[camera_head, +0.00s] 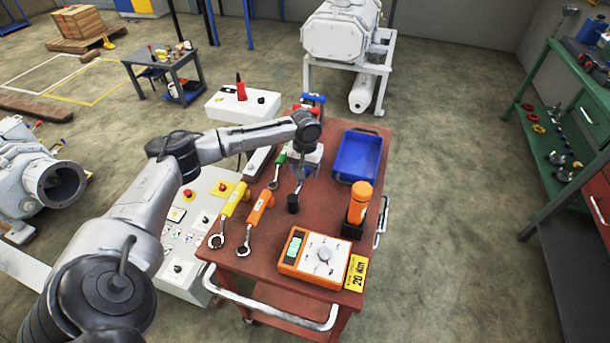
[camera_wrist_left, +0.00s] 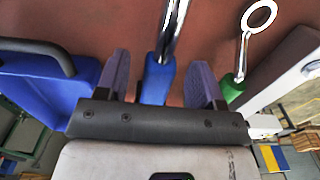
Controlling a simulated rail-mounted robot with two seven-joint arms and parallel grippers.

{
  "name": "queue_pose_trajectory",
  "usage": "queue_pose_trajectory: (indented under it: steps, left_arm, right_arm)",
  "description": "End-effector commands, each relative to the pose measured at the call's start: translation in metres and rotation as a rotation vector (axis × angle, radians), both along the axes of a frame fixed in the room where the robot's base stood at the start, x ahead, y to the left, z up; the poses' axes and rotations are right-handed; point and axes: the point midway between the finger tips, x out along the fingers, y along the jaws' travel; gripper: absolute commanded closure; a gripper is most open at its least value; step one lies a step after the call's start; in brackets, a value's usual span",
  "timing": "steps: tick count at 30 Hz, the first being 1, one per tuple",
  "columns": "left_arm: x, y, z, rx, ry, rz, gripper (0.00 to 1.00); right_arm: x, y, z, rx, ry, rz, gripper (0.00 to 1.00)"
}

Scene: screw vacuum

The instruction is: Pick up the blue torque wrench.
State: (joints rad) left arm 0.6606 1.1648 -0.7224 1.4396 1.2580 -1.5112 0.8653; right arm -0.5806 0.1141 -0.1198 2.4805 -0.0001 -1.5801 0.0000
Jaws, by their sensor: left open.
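The blue torque wrench (camera_wrist_left: 157,80) lies on the red cart top, its blue handle between my left gripper's fingers in the left wrist view. In the head view its steel shaft and black socket end (camera_head: 293,203) show below my gripper, and the arm hides its handle. My left gripper (camera_head: 298,173) points down over the wrench. Its fingers (camera_wrist_left: 160,80) are open, one on each side of the handle, with gaps between. Whether the fingertips reach the cart top cannot be told. My right gripper is not in view.
A green-handled wrench (camera_wrist_left: 234,88) lies close by. Yellow (camera_head: 234,202) and orange (camera_head: 260,207) wrenches lie to the left. A blue bin (camera_head: 360,157) and an orange bottle-shaped tool (camera_head: 359,203) stand right. An orange meter (camera_head: 315,255) sits at the front.

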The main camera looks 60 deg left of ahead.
Motion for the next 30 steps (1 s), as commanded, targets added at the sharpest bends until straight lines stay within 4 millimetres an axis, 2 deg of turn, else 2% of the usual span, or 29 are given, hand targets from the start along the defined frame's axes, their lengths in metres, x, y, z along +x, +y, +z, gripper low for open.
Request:
queue_pose_trajectory:
  steps: [3,9,27,30]
  left_arm:
    - [-0.0002,0.0001,-0.009,0.0,0.0,0.0,0.38]
    - [-0.0001,0.0,-0.0085,0.001,-0.001,0.0,0.39]
    - [-0.0002,0.0001,-0.0082,0.001,-0.001,0.0,0.97]
    - [-0.0001,0.0002,-0.0081,0.001,-0.001,0.0,1.0]
  right_arm:
    - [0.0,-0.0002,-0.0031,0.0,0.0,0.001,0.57]
    - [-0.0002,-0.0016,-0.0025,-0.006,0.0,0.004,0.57]
    - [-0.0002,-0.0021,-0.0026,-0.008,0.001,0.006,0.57]
    - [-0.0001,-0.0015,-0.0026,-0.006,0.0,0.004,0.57]
